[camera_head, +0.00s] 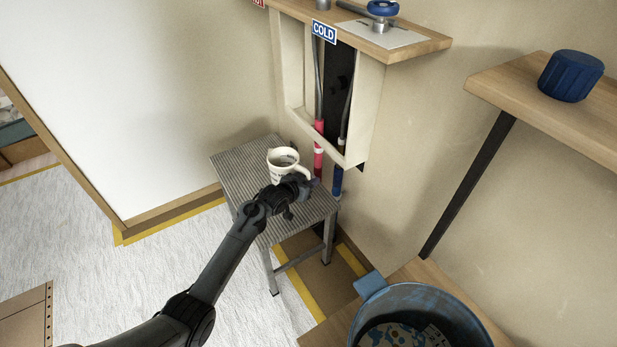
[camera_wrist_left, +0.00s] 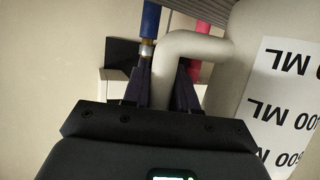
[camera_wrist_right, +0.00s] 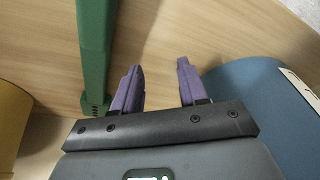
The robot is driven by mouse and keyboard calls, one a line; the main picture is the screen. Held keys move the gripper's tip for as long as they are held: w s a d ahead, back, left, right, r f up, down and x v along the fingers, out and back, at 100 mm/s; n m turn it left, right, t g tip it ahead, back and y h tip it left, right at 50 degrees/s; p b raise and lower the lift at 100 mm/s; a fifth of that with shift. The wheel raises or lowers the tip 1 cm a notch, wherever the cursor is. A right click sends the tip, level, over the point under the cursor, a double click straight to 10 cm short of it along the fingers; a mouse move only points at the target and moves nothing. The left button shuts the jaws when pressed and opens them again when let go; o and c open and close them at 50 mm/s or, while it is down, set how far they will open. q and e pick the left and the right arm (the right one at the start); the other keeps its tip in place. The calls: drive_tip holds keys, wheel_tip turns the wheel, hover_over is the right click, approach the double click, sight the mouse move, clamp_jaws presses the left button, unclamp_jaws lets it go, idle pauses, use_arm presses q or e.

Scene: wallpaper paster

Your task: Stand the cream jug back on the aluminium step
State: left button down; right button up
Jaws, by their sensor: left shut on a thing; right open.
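The cream jug (camera_head: 283,162) is upright in the head view, over the ribbed aluminium step (camera_head: 236,165). I cannot tell whether its base touches the step. My left gripper (camera_head: 302,187) is at its handle side. In the left wrist view my left gripper (camera_wrist_left: 165,88) is shut on the jug's handle, and the cream jug's body (camera_wrist_left: 235,55) with its printed ML label is at the right. My right gripper (camera_wrist_right: 160,85) is open and empty above a wooden surface in the right wrist view; it is not seen in the head view.
Red (camera_head: 318,150) and blue (camera_head: 338,181) pipes run down just behind the step, under a wooden shelf (camera_head: 425,43). A blue bucket (camera_head: 365,318) stands at the lower right. In the right wrist view a green object (camera_wrist_right: 96,50) stands left of my right gripper, a blue container (camera_wrist_right: 265,110) right.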

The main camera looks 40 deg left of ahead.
use_arm(q)
drive_tip(key=shift+w+f, duration=0.1)
drive_tip(key=shift+f, duration=0.2)
use_arm(e)
drive_tip(key=shift+f, duration=0.2)
use_arm(q)
drive_tip(key=shift+w+r, duration=0.1)
drive_tip(key=shift+w, duration=0.05)
use_arm(e)
drive_tip(key=shift+w+r, duration=0.15)
drive_tip(key=shift+w, duration=0.2)
use_arm(q)
drive_tip(key=c, duration=1.4)
unclamp_jaws()
drive_tip(key=shift+f, duration=0.2)
use_arm(e)
drive_tip(key=shift+a, duration=0.1)
use_arm(q)
drive_tip(key=o, duration=0.5)
drive_tip(key=shift+r, duration=0.15)
